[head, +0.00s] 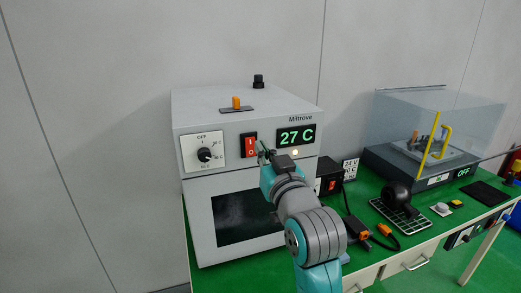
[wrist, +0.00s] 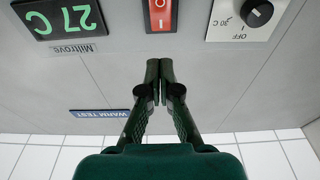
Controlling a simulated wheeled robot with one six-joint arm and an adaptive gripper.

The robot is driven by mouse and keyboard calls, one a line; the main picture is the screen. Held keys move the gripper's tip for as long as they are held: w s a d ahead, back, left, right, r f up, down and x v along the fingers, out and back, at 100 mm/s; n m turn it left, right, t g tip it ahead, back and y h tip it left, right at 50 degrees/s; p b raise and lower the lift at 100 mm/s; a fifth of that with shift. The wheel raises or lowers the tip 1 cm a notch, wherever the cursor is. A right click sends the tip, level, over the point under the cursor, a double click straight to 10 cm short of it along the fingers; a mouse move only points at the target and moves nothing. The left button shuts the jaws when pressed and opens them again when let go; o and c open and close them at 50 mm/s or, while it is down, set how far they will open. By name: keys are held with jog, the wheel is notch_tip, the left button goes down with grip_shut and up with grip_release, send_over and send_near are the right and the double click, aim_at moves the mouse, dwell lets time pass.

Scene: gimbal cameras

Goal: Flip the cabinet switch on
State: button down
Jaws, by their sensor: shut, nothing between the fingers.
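I cannot tell which way the rocker is tipped. My gripper (head: 264,150) is shut and empty, just right of the switch in the head view. In the wrist view my gripper's fingertips (wrist: 160,66) point up at the switch (wrist: 160,14); a small gap shows between them in the picture.
A dial (head: 204,154) is left of the switch. An orange toggle (head: 236,102) and a black knob (head: 258,81) are on the cabinet's top. On the green bench to the right are a black box (head: 330,184), cables, a wire rack (head: 401,216) and a clear-covered device (head: 432,135) reading "OFF".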

jog(key=s+d+r, duration=0.1)
jog(key=s+d, duration=0.1)
jog(key=s, duration=0.5)
jog(key=shift+s+d+r, duration=0.15)
jog(key=shift+s+r, duration=0.05)
jog(key=shift+s, duration=0.2)
jog(key=s+d+f+m+g+h, duration=0.1)
jog(key=s+d+f, duration=0.3)
jog(key=f, duration=0.6)
jog(key=s+d+f+h, duration=0.1)
jog(key=s+f, duration=0.5)
jog(key=f, duration=0.4)
jog(key=s+d+f+m+g+h, duration=0.1)
jog(key=s+d+f, duration=0.25)
jog(key=f, duration=0.75)
jog(key=s+d+f, duration=0.1)
jog(key=s+f, duration=0.1)
jog(key=s, duration=0.8)
jog(key=s+d+f+g+h, duration=0.1)
jog(key=s+f, duration=0.2)
jog(key=s, duration=0.7)
jog(key=s+d+f+m+g+h, duration=0.1)
jog(key=s+f, duration=0.2)
jog(key=s, duration=0.7)
jog(key=shift+d, duration=0.4)
